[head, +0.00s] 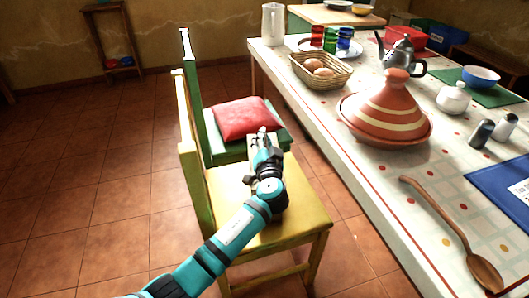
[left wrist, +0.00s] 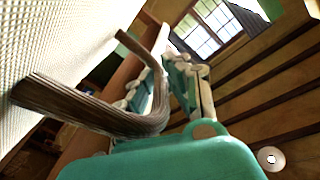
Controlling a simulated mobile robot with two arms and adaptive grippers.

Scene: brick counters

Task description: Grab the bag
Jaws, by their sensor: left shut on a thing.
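My left gripper (head: 263,138) is over the yellow chair (head: 292,195), beside the table. In the left wrist view, a bag (left wrist: 60,35) of pale woven cloth fills the upper left. Its brown handle (left wrist: 100,112) loops out toward my left gripper (left wrist: 172,88) and bends between the two fingers. The gripper is shut on the handle. In the head view, a small pale part of the bag (head: 250,139) shows by the fingers; the rest is hidden or hard to make out. My right gripper is not in view.
A green chair with a red cushion (head: 244,118) stands just behind. The table at right holds a tagine (head: 386,115), a bread basket (head: 321,69), a kettle (head: 400,57) and a wooden spoon (head: 450,230). The tiled floor (head: 95,180) at left is clear.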

